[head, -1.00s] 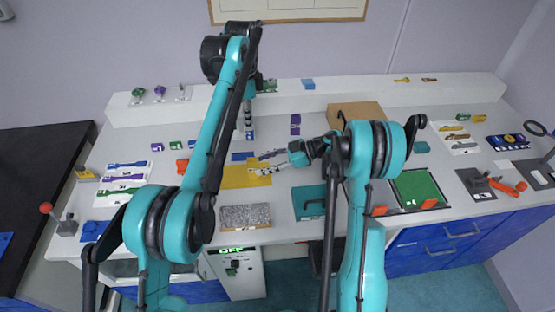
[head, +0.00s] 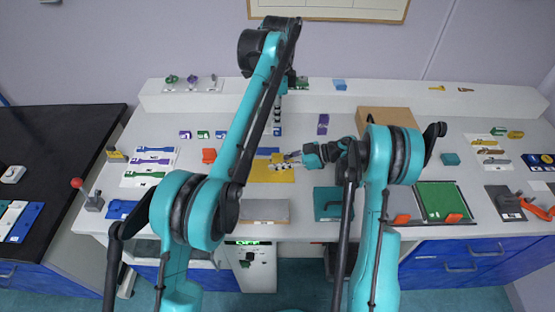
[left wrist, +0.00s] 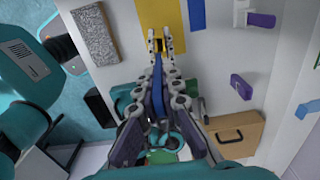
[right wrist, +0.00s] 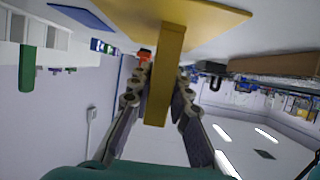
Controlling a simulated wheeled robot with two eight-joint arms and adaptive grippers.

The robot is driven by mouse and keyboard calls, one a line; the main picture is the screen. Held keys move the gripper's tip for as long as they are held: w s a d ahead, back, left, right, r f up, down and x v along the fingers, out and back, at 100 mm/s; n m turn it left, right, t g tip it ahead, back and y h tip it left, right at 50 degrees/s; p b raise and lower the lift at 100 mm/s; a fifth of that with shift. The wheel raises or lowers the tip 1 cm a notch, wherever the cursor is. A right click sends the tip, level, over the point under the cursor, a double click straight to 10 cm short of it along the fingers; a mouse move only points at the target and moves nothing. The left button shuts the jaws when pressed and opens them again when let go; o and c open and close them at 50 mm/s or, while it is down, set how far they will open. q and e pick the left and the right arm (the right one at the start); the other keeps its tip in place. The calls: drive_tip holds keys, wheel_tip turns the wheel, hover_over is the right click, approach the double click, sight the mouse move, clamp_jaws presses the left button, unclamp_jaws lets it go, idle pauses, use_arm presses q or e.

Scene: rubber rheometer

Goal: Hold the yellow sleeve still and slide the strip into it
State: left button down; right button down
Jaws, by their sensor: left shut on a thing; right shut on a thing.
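The yellow sleeve (right wrist: 165,80) is a long narrow bar, standing on end over the yellow mat (right wrist: 210,15). My right gripper (head: 277,167) reaches over the mat from the right and is shut on the sleeve; its fingers flank it in the right wrist view (right wrist: 163,72). My left gripper (left wrist: 161,78) points down above and is shut on a blue strip (left wrist: 159,97). The strip's lower end seems to show under its fingers in the head view (head: 277,131). The sleeve's end (left wrist: 158,45) lies ahead of the strip. No blue shows at the sleeve in the right wrist view.
A grey textured block (head: 264,210) lies in front of the mat and a teal box (head: 326,203) to its right. A brown box (head: 388,118) stands behind my right arm. Small labelled blocks, such as a purple one (head: 322,124), stand at the back.

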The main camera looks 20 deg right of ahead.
sight(277, 132)
use_arm(q)
drive_tip(key=shift+m, duration=0.5)
wheel_tip(277, 132, down, 6)
drive_tip(key=shift+r, duration=0.1)
drive_tip(key=shift+f, duration=0.2)
drive_tip(key=shift+f, duration=2.35)
drive_tip(key=shift+f, duration=0.2)
drive_tip(key=shift+f, duration=1.25)
drive_tip(key=c, duration=1.6)
unclamp_jaws()
